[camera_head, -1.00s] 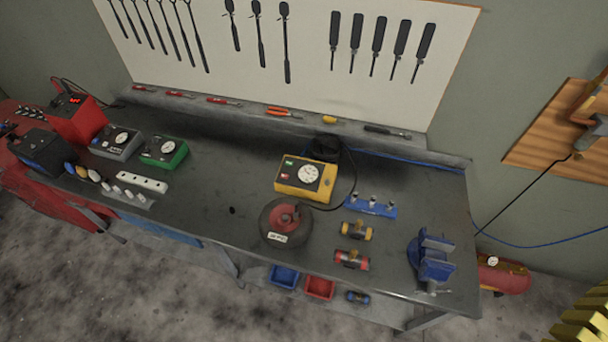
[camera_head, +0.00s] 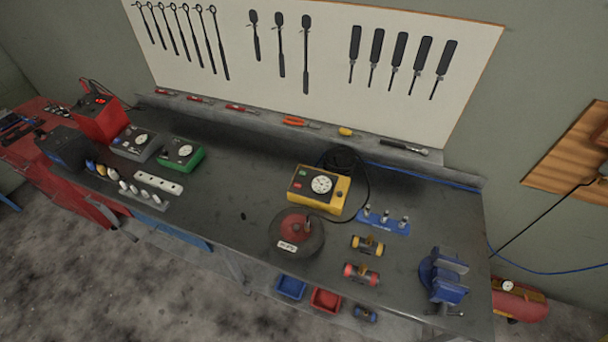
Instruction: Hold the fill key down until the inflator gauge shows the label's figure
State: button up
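A yellow inflator box (camera_head: 330,203) sits on the dark workbench, right of its middle. It has a round white gauge (camera_head: 321,184) on top, with a green key (camera_head: 303,173) and a red key (camera_head: 297,185) to the gauge's left. The gauge reading is too small to make out. A dark hose runs from behind the box. A dark round wheel with a red hub (camera_head: 296,234) lies in front of the box. It carries a white label (camera_head: 287,246) whose figure I cannot read. My gripper is not in view.
A green gauge box (camera_head: 182,153), a grey gauge box (camera_head: 134,142) and a white strip (camera_head: 158,181) stand at the left. A blue rack (camera_head: 383,222), two small rollers (camera_head: 367,245) (camera_head: 361,274) and a blue vise (camera_head: 444,275) stand at the right. The bench middle is clear.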

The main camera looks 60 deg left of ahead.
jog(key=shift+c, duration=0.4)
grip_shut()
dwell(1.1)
